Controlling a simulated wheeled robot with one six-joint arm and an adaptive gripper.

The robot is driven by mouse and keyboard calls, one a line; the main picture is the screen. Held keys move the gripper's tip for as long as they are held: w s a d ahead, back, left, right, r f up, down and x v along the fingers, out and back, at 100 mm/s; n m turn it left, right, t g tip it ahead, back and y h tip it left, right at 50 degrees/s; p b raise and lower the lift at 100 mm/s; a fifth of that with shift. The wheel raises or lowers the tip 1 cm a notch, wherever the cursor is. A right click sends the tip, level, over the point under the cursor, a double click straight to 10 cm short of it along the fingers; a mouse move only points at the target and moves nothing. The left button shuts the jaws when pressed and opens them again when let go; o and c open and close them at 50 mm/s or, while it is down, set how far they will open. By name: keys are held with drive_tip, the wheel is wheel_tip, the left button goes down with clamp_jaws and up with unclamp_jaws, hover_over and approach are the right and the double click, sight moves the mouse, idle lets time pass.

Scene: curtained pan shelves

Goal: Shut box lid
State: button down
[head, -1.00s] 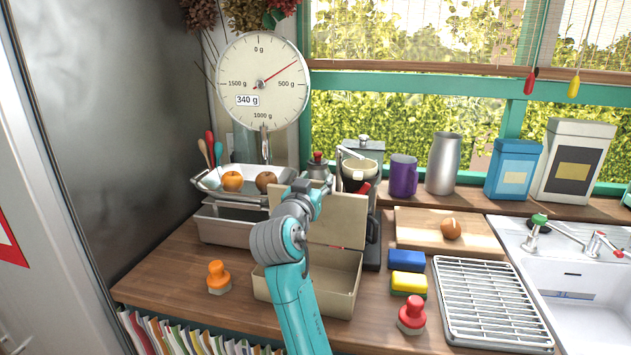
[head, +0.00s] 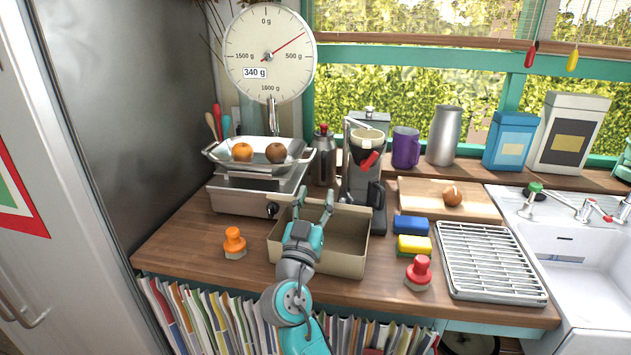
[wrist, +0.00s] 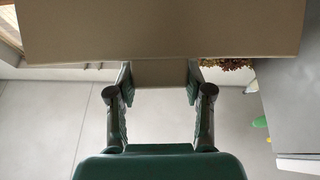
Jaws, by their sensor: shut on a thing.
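The tan box (head: 345,252) stands on the wooden counter, and its inside shows from above on the right. My gripper (head: 314,196) is at the back of the box, its fingers pointing away from the camera. My gripper is shut on that piece. In the head view the lid is hard to tell from the box's back edge.
An orange-handled stamp-like object (head: 234,243) stands left of the box. A blue sponge (head: 410,225), a yellow sponge (head: 414,245) and a red-handled object (head: 418,273) lie right of it. The coffee machine (head: 367,165) and scale (head: 250,190) stand close behind.

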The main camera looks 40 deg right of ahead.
drive_tip(key=a+f, duration=0.1)
drive_tip(key=f, duration=0.2)
drive_tip(key=s+a+f, duration=0.1)
drive_tip(key=f, duration=0.3)
drive_tip(key=s+a+f, duration=0.1)
drive_tip(key=f, duration=0.2)
drive_tip(key=shift+f, duration=0.4)
drive_tip(key=shift+c, duration=2.2)
unclamp_jaws()
drive_tip(key=shift+r, duration=0.1)
drive_tip(key=shift+a, duration=0.15)
drive_tip(key=v, duration=1.2)
drive_tip(key=shift+r, duration=0.1)
